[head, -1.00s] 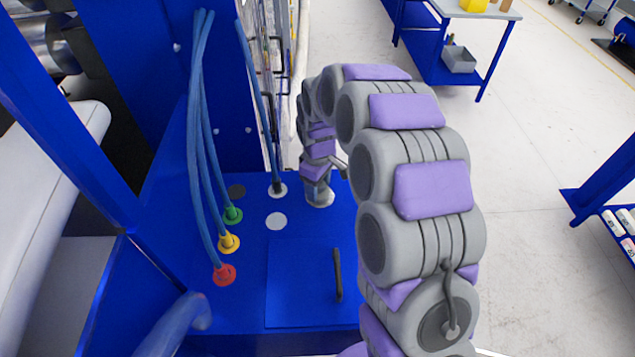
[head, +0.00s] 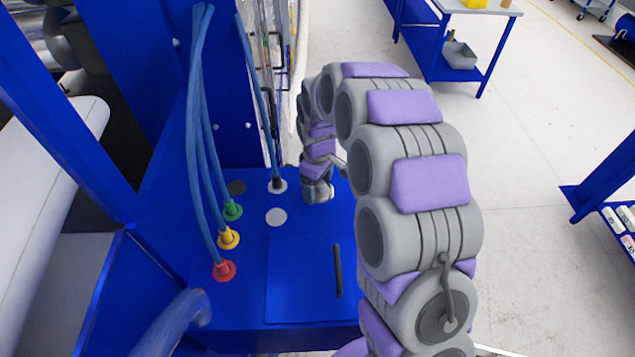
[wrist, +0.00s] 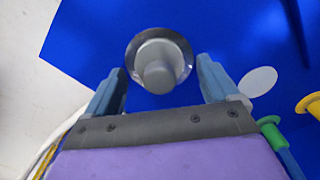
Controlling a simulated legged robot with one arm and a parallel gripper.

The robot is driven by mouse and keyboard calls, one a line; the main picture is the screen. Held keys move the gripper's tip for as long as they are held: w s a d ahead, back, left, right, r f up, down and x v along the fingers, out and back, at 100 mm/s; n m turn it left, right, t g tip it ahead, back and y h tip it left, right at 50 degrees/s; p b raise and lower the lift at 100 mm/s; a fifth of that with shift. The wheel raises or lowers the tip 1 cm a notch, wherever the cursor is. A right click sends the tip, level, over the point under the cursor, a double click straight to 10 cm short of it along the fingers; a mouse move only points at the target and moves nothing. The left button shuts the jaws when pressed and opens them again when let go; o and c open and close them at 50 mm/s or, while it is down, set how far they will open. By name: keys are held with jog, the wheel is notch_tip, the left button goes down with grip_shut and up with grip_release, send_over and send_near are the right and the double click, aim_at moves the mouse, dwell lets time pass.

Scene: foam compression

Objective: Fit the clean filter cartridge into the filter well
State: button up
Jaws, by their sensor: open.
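The filter cartridge (wrist: 163,52) is a grey round body with a raised knob, seen end-on in the wrist view. It stands inside the light, shiny ring of the filter well (wrist: 131,50) on the blue panel. How deep it sits is hard to tell. My gripper (wrist: 162,76) is open, with one blue-grey finger on each side of the cartridge's near side and visible gaps to both. In the head view my gripper (head: 317,180) is low over the back right of the blue panel, and it mostly hides the cartridge and well.
Blue hoses end in a red fitting (head: 223,270), a yellow fitting (head: 229,238) and a green fitting (head: 232,211) left of the gripper. A white disc (head: 276,217) lies flat nearby. A black handle (head: 338,271) stands on the panel's front. A blue upright (head: 222,90) rises behind.

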notch_tip(320, 180, up, 17)
jog(key=shift+b, duration=0.35)
jog(key=shift+w+a+r, duration=0.1)
dwell(0.5)
jog(key=s+d+f+m+b, duration=0.2)
jog(key=s+d+b, duration=0.1)
jog(key=s, duration=0.6)
jog(key=s+d+f+m+b, duration=0.3)
jog(key=s+d+b, duration=0.1)
jog(key=s, duration=0.4)
jog(key=shift+s+g, duration=0.4)
jog(key=s+d+f+m+b, duration=0.1)
jog(key=s+f+m+b, duration=0.1)
jog(key=s, duration=0.4)
jog(key=s+d+f+m+b, duration=0.2)
jog(key=s+f, duration=0.3)
jog(key=s, duration=0.2)
jog(key=s+d+f+m+b, duration=0.1)
jog(key=s+f+m, duration=0.1)
jog(key=s+f, duration=0.2)
jog(key=shift+s+d+g+b, duration=0.2)
jog(key=shift+s+g+b, duration=0.2)
jog(key=shift+s, duration=0.95)
jog(key=shift+c, duration=0.3)
